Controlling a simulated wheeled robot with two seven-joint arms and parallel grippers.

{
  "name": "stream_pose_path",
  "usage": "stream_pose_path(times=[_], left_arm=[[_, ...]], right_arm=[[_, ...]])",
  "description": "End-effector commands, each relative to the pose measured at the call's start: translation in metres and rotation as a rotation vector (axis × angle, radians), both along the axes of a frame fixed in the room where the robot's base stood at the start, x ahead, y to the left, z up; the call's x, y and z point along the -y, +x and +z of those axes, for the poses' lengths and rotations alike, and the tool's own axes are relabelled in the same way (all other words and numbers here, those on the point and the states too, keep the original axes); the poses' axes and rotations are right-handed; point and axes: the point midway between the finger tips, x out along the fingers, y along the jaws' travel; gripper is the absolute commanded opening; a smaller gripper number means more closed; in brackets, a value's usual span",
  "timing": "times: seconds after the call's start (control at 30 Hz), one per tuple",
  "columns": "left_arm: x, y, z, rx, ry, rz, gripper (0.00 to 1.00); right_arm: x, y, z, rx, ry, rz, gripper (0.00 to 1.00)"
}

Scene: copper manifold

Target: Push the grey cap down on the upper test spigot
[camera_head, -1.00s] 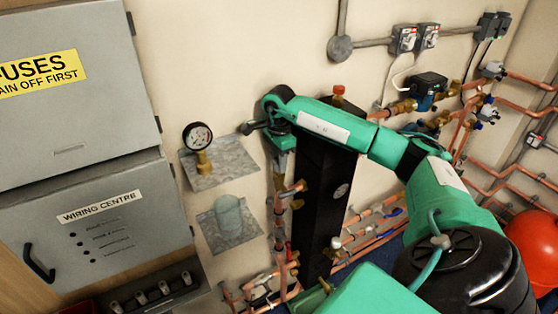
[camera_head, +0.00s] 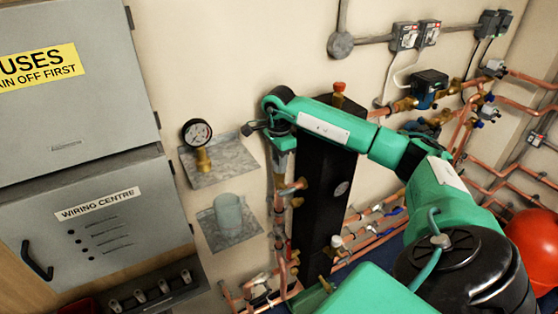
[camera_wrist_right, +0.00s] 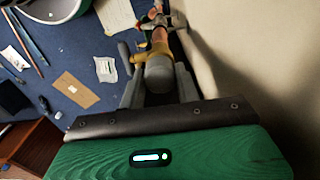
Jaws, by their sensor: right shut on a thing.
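My right gripper (camera_head: 280,170) points down beside the black column, above the copper pipework at its left side. In the right wrist view, the gripper (camera_wrist_right: 160,88) is shut on the grey cap (camera_wrist_right: 160,73), with one grey finger on each side of it. The brass upper test spigot (camera_wrist_right: 154,48) lies straight beyond the cap, in line with it. The cap hides the spigot's end, so I cannot tell how far down the cap sits. In the head view the cap is too small to make out. My left gripper is not in view.
A pressure gauge (camera_head: 197,133) stands on a metal wall shelf (camera_head: 238,160), with a cup (camera_head: 228,213) on a lower shelf. The black column (camera_head: 323,200) stands close to the gripper. A wall (camera_wrist_right: 260,60) runs close by on the right in the wrist view.

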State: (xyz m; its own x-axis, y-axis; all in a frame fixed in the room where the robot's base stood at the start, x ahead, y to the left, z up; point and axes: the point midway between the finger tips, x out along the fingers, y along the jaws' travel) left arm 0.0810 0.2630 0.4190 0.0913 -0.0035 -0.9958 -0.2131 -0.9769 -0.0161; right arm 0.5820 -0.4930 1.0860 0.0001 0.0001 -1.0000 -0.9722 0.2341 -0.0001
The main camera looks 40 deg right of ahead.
Motion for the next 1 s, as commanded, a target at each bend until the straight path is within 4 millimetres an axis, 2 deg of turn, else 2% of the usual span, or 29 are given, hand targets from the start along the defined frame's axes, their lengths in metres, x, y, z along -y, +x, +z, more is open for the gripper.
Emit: stream_pose_path(times=[0.47,0.5,0.6,1.0], left_arm=[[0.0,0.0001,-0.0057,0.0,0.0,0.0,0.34],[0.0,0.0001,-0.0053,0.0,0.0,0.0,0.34],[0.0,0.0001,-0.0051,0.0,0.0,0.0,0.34],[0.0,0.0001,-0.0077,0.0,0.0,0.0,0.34]], right_arm=[[0.0002,-0.0001,-0.008,0.0,0.0,0.0,0.11],[0.0002,-0.0001,-0.0076,0.0,0.0,0.0,0.36],[0.0002,-0.0001,-0.0073,0.0,0.0,0.0,0.56],[0.0001,0.0004,-0.0023,0.001,0.0,0.0,0.58]])
